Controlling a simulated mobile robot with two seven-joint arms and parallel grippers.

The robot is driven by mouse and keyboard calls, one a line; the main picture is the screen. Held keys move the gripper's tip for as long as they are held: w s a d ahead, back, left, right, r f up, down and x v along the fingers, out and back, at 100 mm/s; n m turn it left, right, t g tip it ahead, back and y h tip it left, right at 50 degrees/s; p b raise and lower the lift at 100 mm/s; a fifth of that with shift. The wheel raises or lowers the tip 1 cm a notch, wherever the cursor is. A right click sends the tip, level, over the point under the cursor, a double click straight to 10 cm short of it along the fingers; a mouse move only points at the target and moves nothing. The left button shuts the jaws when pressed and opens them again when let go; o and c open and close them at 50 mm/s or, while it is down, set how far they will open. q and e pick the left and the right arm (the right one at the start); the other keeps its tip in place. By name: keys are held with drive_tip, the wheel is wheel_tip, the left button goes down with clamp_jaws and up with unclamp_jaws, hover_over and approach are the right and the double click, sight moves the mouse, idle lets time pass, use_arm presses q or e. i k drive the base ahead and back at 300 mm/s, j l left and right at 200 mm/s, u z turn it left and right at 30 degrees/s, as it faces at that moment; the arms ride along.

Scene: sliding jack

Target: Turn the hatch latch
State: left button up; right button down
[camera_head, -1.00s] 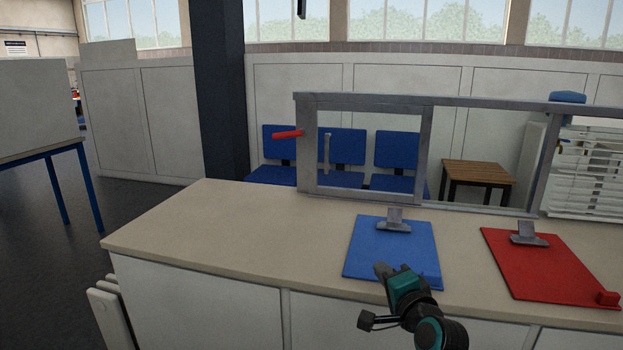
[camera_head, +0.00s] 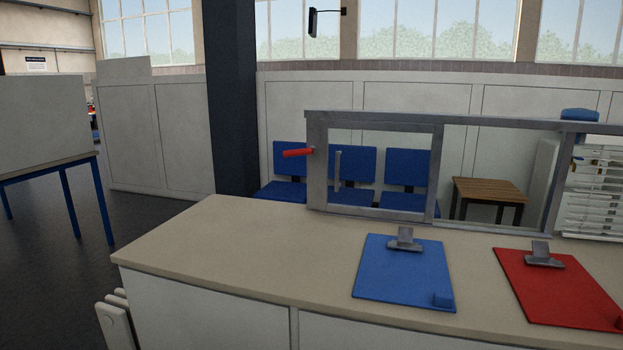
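The hatch (camera_head: 317,180) is a grey metal frame with clear panes standing on the beige counter. Its latch (camera_head: 298,153) is a red handle at the upper left post, sticking out to the left and nearly level. A grey vertical pull bar (camera_head: 338,171) sits on the left pane just right of the post. Neither of my grippers shows in the head view, so nothing is seen touching the latch.
The counter (camera_head: 220,240) is bare at its left end. A blue clipboard (camera_head: 400,275) and a red clipboard (camera_head: 555,290) lie in front of the hatch. Blue chairs (camera_head: 408,165) and a small wooden table (camera_head: 488,190) stand behind it.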

sight(291, 153)
drive_tip(key=i+j, duration=0.15)
drive_tip(key=j, duration=0.25)
drive_tip(key=i+j, duration=0.1)
drive_tip(key=j, duration=0.25)
drive_tip(key=i+j, duration=0.15)
drive_tip(key=j, duration=0.25)
drive_tip(key=i+j+z, duration=0.1)
drive_tip(key=j+z, duration=0.45)
drive_tip(key=j, duration=0.15)
